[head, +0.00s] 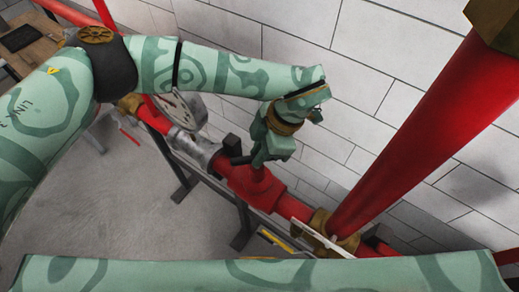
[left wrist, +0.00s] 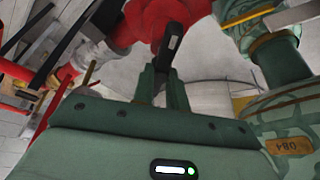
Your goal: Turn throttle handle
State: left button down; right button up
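My left gripper (head: 258,166) reaches down to the red pipework from above. In the left wrist view its two fingers (left wrist: 164,85) stand close together, one on each side of a dark handle bar. The throttle handle (left wrist: 172,44) is a black bar with a grey face, in front of the red valve body (left wrist: 130,25). The fingers look closed on its near end; their exact contact is partly hidden. In the head view a black bar (head: 240,160) sticks out left of the gripper, above the red pipe fitting (head: 255,188). My right gripper is not in view.
A thick red pipe (head: 420,130) rises to the right from a brass fitting (head: 338,238). A white gauge (head: 182,110) stands on the line under my left arm. A white block wall (head: 390,60) is close behind.

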pick_arm(q)
jog(key=shift+w+f+n+g+b, duration=0.15)
jog(key=shift+n+g+b, duration=0.45)
jog(key=shift+n+b, duration=0.8)
jog(key=n+g+h+b, duration=0.1)
jog(key=n, duration=0.2)
jog(key=shift+a+n+b, duration=0.1)
jog(key=shift+n+b, duration=0.2)
jog(key=shift+b, duration=0.1)
jog(key=n+g+h+b, duration=0.1)
jog(key=n, duration=0.2)
jog(key=shift+w+a+n+b, duration=0.1)
jog(key=shift+n+b, duration=0.25)
jog(key=shift+n, duration=0.05)
jog(key=shift+n+g+h+b, duration=0.3)
jog(key=shift+n+h+b, duration=0.35)
jog(key=shift+n, duration=1.15)
jog(key=shift+r, duration=0.2)
jog(key=c, duration=1.4)
grip_release()
